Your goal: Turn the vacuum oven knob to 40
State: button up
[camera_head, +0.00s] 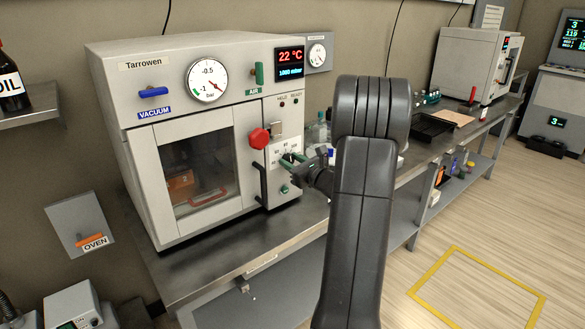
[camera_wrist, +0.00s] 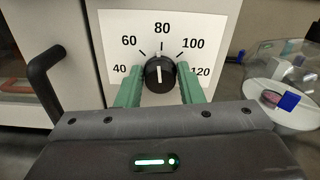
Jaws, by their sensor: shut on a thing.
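The vacuum oven (camera_head: 150,70), a light grey box labelled Tarrowen, stands on the bench. Its black round knob (camera_wrist: 160,76) sits on a white dial plate (camera_wrist: 205,35) marked 40 to 120. The knob's white line points up, at about 80; the 40 is at the lower left. My gripper (camera_wrist: 160,88) has its green fingers on either side of the knob, shut on it. In the head view my gripper (camera_head: 295,162) reaches the front panel from the right, and the knob is largely hidden. The display (camera_head: 290,63) reads 22 °C.
A black door handle (camera_wrist: 45,82) is left of my gripper. Blue (camera_head: 153,92) and green (camera_head: 259,73) levers are higher up. Glassware (camera_wrist: 285,75) stands close on the right.

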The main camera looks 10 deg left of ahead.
jog(key=n+b, duration=0.5)
jog(key=b, duration=0.3)
jog(key=n+b, duration=0.5)
jog(key=b, duration=0.3)
jog(key=n+b, duration=0.6)
jog(key=b, duration=0.2)
jog(key=shift+s+a+f, duration=0.1)
jog(key=shift+s+f, duration=0.05)
jog(key=shift+f, duration=0.1)
jog(key=shift+n+b, duration=0.3)
jog(key=shift+b, duration=0.05)
jog(key=o, duration=1)
jog(key=shift+c, duration=0.2)
jog(key=shift+r, duration=0.1)
jog(key=p+v, duration=0.1)
jog(key=v, duration=1.2)
jog(key=shift+s+d+p, duration=0.25)
jog(key=shift+d+p, duration=0.05)
